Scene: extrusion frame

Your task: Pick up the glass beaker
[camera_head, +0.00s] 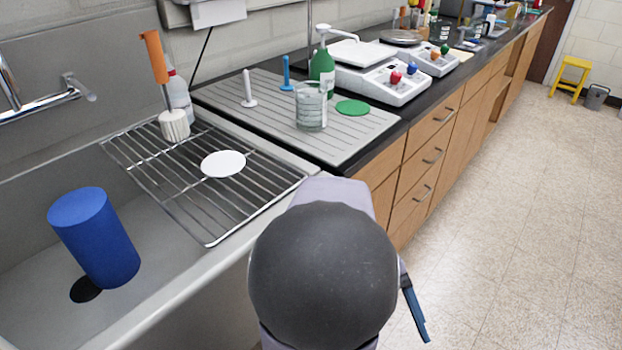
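The clear glass beaker (311,112) stands upright on the grey ribbed drainboard mat (235,92), near its right part. It looks partly filled or tinted, but I cannot tell which. My arm rises from the bottom middle, with a large dark round joint in front. Only a slim blue-grey part, seemingly a finger of my gripper (414,308), shows to the right of that joint, over the floor. The rest of my gripper is hidden, so its opening cannot be seen. It is well apart from the beaker, lower in the picture.
A green pump bottle (323,68) stands just behind the beaker and a green disc (352,107) lies right of it. White and blue pegs stand to the left. A wire rack (150,165) spans the sink, which holds a blue cylinder (95,237). Hotplate-like devices (385,82) stand behind right.

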